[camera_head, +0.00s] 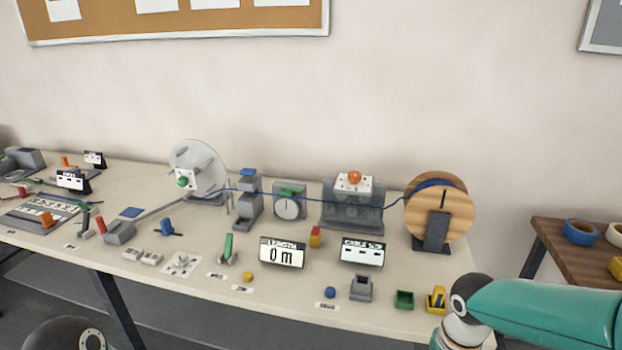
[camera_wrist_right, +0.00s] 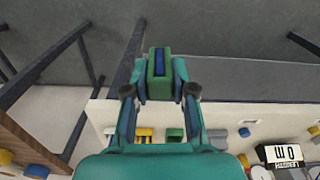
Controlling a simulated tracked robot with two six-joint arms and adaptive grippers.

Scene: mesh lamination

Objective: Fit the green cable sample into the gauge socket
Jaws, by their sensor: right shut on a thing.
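The green cable sample (camera_wrist_right: 151,74), a green block with a blue strip down its middle, is held between the fingertips of my right gripper (camera_wrist_right: 159,80). In the right wrist view it appears beyond the table's front edge, over the grey floor. The grey gauge socket (camera_head: 361,288) stands near the table's front, below the CABLE SIZE display (camera_head: 362,252); it also shows in the right wrist view (camera_wrist_right: 217,138), apart from the sample. In the head view my right arm comes in at the lower right, and its fingers and the sample do not show. My left gripper is out of view.
Right of the socket stand a green holder (camera_head: 404,299) and a yellow block with blue (camera_head: 437,299). A blue knob (camera_head: 330,292) sits left of the socket. The LENGTH display (camera_head: 283,252) and wooden cable reel (camera_head: 439,208) stand farther back. A side table (camera_head: 575,246) is at right.

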